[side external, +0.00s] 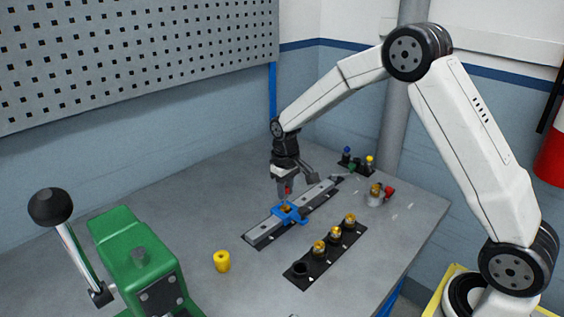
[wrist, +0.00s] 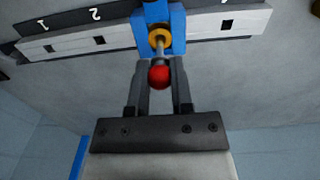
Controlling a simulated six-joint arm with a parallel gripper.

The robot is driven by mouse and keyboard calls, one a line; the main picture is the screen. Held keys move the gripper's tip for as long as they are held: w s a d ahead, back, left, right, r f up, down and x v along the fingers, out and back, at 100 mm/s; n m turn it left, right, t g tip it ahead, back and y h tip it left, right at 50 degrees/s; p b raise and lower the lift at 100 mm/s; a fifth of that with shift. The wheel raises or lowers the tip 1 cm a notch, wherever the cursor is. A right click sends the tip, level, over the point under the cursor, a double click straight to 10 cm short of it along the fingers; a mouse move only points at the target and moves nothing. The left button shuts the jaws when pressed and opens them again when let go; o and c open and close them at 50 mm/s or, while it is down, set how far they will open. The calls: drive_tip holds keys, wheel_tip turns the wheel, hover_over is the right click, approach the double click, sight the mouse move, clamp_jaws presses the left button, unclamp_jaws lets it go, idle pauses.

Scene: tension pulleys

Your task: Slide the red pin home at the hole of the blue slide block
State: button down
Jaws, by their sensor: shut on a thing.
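The red pin (wrist: 159,76) has a round red head and a grey shank. My gripper (wrist: 159,82) is shut on it, with a finger at each side of the head. In the wrist view the shank points toward a brass ring on the blue slide block (wrist: 178,33); I cannot tell whether the tip is in the hole. In the side view my gripper (side external: 287,190) is just above and behind the blue slide block (side external: 290,212), with the red head between the fingers. The block straddles the grey rail (side external: 262,235), which has square holes and number marks.
A black strip (side external: 298,272) with brass pulleys lies in front of the rail. A yellow spool (side external: 222,261) stands at its left. A green lever press (side external: 135,260) stands at front left.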

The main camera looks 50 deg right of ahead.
sight(285, 206)
drive_tip(key=shift+f, duration=2.05)
idle(0.6)
drive_tip(key=shift+c, duration=2.2)
unclamp_jaws()
drive_tip(key=shift+r, duration=0.1)
drive_tip(key=shift+r, duration=3.85)
drive_tip(key=shift+s, duration=0.2)
drive_tip(key=s+a+f+t, duration=0.1)
drive_tip(key=s+a, duration=0.3)
drive_tip(key=s, duration=1.6)
drive_tip(key=shift+s+t, duration=0.15)
drive_tip(key=shift+t, duration=0.65)
